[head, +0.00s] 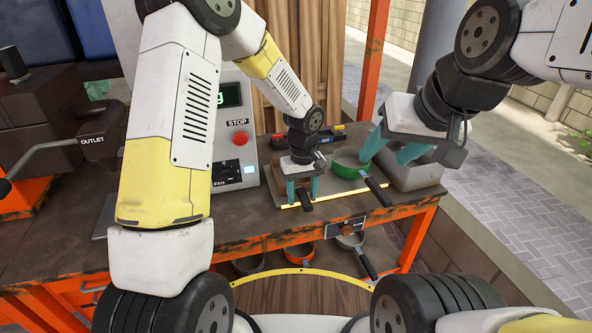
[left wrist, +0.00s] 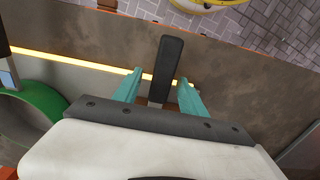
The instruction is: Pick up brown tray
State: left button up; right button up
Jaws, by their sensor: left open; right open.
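A black handle (left wrist: 168,62) on a short metal stem lies between the two teal fingers of my left gripper (left wrist: 160,88). The fingers stand apart on either side of it and do not grip it. In the head view my left gripper (head: 301,193) points down at the front of the bench, around the same handle (head: 304,201). What the handle belongs to is mostly hidden under the gripper, so I cannot tell whether it is the brown tray. My right gripper (head: 391,151) is open and empty, above the space between a green pan and a grey bin.
The green pan (head: 347,169) has a black handle (head: 378,191) and sits right of my left gripper. The grey bin (head: 428,175) stands at the bench's right end. A yellow line (head: 345,194) runs near the front edge. Pans, one orange (head: 299,253), sit below. A control box (head: 235,150) stands left.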

pick_arm(q)
jog(key=shift+f, duration=0.1)
grip_shut()
dwell(0.4)
